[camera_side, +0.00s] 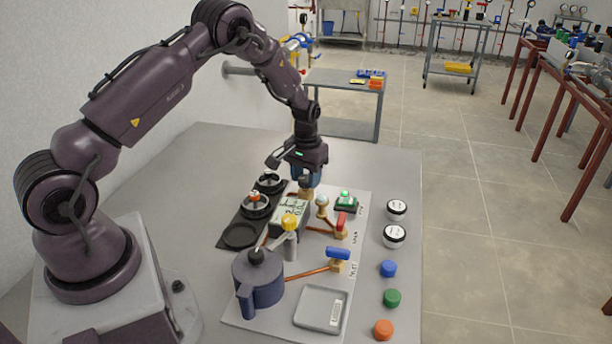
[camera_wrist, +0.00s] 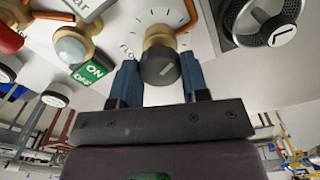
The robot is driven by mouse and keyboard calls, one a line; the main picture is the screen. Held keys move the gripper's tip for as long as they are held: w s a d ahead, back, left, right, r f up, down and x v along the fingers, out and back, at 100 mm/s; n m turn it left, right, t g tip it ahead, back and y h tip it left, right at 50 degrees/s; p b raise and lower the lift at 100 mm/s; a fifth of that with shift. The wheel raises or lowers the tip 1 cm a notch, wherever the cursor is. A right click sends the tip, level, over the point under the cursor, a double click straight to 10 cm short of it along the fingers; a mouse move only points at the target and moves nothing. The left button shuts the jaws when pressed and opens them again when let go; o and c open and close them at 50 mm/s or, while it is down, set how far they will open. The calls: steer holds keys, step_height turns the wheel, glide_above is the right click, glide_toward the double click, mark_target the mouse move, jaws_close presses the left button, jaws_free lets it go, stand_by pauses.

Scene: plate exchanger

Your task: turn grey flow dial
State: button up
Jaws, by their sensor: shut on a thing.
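In the side view my gripper (camera_side: 306,178) reaches down to the far end of the white panel (camera_side: 352,212). There the fingers hide the knob, and only some brass shows below them.
A blue-grey pot (camera_side: 258,278) and a grey tray (camera_side: 321,307) stand nearer. Gauges (camera_side: 396,209) and coloured caps (camera_side: 391,298) line the right.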

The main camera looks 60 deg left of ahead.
mark_target(306, 178)
steer(key=shift+n, duration=0.6)
steer(key=o, duration=0.9)
step_height(306, 178, up, 13)
